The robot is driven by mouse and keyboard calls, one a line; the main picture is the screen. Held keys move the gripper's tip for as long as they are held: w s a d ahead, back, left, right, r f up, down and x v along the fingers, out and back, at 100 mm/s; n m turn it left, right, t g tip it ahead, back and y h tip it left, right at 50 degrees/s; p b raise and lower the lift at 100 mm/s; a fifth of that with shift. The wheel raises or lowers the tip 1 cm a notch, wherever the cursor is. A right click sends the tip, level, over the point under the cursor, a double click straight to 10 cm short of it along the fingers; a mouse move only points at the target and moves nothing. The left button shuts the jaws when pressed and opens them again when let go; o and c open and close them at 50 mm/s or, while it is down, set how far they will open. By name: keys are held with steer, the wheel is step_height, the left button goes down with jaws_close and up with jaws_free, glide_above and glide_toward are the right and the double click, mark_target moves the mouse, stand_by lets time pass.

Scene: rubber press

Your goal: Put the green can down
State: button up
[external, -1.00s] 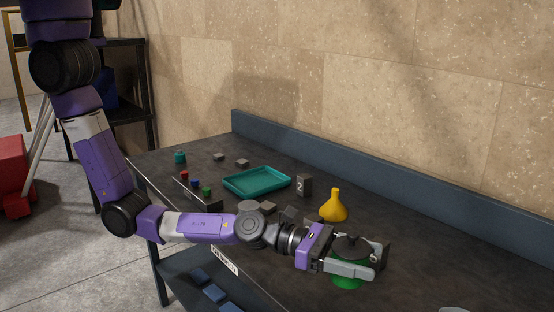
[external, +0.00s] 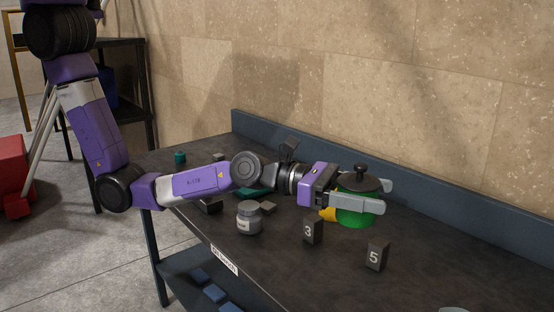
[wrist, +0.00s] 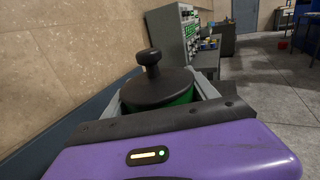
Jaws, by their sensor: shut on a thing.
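The green can (external: 358,211) has a dark lid with a round knob. My gripper (external: 372,192) is shut on it, with a finger along each side. The can is upright, near the back part of the dark workbench (external: 440,260); I cannot tell whether its base touches the bench top. In the wrist view the dark lid hides most of the can (wrist: 180,98), and the gripper's fingers (wrist: 162,90) flank it.
The yellow flask (external: 328,214) is partly hidden beside the can. Blocks marked 3 (external: 312,231) and 5 (external: 377,256) stand in front. A grey jar (external: 249,218) is at the left. A raised back edge (external: 450,196) runs along the wall. The bench right of the can looks clear.

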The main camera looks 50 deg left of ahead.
steer(key=w+a+f+n+t+y, duration=0.3)
steer(key=w+a+n+t+y, duration=0.15)
steer(key=w+a, duration=1.25)
steer(key=w+a+n+t+y+b, duration=0.1)
steer(key=w+a+n+t+y, duration=0.2)
steer(key=a, duration=1.1)
steer(key=w+a+n+t+y+b, duration=0.1)
steer(key=w+a+t+y, duration=0.3)
steer(key=a, duration=1)
steer(key=s+a+n+g+y+b, duration=0.1)
steer(key=s+a+n+y, duration=0.2)
steer(key=a, duration=1.1)
steer(key=s+a+n+g+y, duration=0.1)
steer(key=s+a+n+y, duration=0.2)
steer(key=a, duration=1.1)
steer(key=s+a+r+n+g+y+b, duration=0.1)
steer(key=s+a+r+n+y, duration=0.25)
steer(key=s+a+y, duration=0.65)
steer(key=shift+s+a+f+h+b, duration=0.15)
steer(key=shift+a+f+h+b, duration=0.9)
steer(key=shift+f, duration=2.3)
steer(key=shift+s+a+f+h+b, duration=0.1)
steer(key=shift+a+f+b, duration=0.15)
steer(key=shift+f+b, duration=2.35)
steer(key=shift+s+a+f+h+b, duration=0.15)
steer(key=shift+a+f+h+b, duration=0.5)
steer(key=shift+f, duration=3.45)
steer(key=shift+f, duration=0.15)
